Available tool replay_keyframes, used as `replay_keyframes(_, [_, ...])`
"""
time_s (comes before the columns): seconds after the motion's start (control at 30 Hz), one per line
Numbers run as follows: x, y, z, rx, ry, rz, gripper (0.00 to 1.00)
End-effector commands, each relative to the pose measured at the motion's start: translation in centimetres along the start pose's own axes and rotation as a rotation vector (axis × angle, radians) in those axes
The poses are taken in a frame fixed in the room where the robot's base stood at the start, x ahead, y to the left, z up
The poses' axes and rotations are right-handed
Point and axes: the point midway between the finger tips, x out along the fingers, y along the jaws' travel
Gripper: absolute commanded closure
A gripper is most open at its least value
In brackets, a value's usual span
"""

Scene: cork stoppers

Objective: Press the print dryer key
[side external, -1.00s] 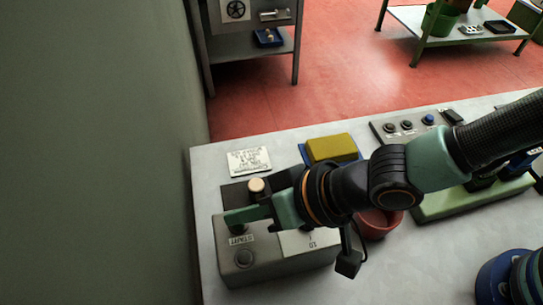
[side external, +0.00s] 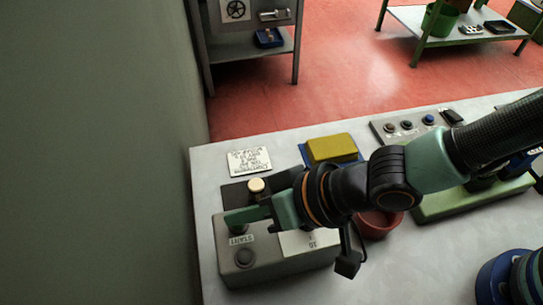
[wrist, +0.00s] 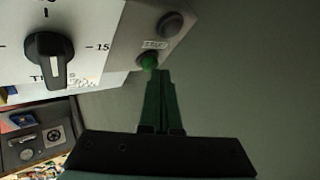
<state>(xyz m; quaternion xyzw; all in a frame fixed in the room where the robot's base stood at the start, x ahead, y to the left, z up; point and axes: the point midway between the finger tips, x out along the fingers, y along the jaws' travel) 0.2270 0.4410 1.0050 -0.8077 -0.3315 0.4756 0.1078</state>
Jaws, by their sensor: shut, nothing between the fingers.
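The grey dryer control box (side external: 280,268) sits at the front left of the bench. A green key (wrist: 149,61) beside a START label (wrist: 155,44) shows in the wrist view. In the side view the START label (side external: 242,240) shows just below my fingertips, and the key is mostly hidden by them. A dark round button (side external: 244,258) lies on the other side of the label; it also shows in the wrist view (wrist: 171,24). My gripper (side external: 229,217) is shut and empty, its tips at the green key. I cannot tell whether they touch it or whether it is pressed in.
A dial (wrist: 49,58) with a 15 mark is on the box face. A cream knob (side external: 257,185) stands behind the box. The wall (side external: 90,150) rises to the left.

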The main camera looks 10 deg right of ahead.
Motion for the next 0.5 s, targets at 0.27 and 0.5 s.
replay_keyframes(0.27, [-0.92,-0.60,-0.63,0.000,0.000,0.000,1.00])
replay_keyframes(0.5, [-0.94,-0.61,-0.64,0.000,-0.001,0.001,1.00])
